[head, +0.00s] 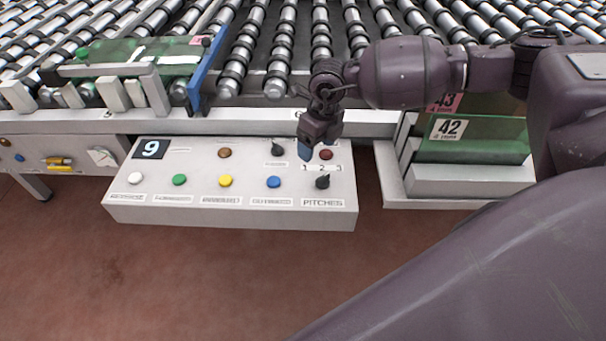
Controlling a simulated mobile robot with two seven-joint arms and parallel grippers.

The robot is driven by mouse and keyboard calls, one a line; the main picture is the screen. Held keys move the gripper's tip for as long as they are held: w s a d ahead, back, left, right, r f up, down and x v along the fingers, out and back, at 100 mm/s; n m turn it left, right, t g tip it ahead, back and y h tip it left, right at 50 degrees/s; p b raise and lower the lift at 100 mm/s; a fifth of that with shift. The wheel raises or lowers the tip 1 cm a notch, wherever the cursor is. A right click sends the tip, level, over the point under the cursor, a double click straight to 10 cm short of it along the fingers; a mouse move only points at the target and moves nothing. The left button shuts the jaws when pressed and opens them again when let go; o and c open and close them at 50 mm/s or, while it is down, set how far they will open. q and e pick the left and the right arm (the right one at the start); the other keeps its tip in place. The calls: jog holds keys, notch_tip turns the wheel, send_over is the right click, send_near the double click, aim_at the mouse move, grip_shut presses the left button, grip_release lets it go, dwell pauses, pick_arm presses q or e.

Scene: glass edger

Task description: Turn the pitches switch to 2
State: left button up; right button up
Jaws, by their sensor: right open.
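The pitches switch (322,182) is a dark rotary knob at the lower right of the grey control panel (230,215), above the "PITCHES" label. A small white scale with numbers sits just above it. The knob's exact pointing direction is too small to tell. My right gripper (306,152) points down over the upper right of the panel, a little behind and left of the switch and apart from it. It is open, and nothing shows between its fingers. It partly covers the panel near the red button (326,155). My left gripper is out of view.
A second dark knob (278,149) is left of my gripper. White, green, yellow and blue (273,182) buttons line the panel's front row, and a display (151,148) reads 9. A roller conveyor (270,50) lies behind. Glass plates marked 42 (480,140) stand right.

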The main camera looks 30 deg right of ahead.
aim_at(323, 177)
jog(key=shift+m+h, duration=0.4)
jog(key=shift+h, duration=0.1)
jog(key=f, duration=0.3)
jog(key=d+f, duration=0.1)
jog(key=f, duration=0.3)
jog(key=s+d+f, duration=0.1)
jog(key=f, duration=0.3)
jog(key=shift+b, duration=0.3)
jog(key=shift+a, duration=0.1)
jog(key=c, duration=0.9)
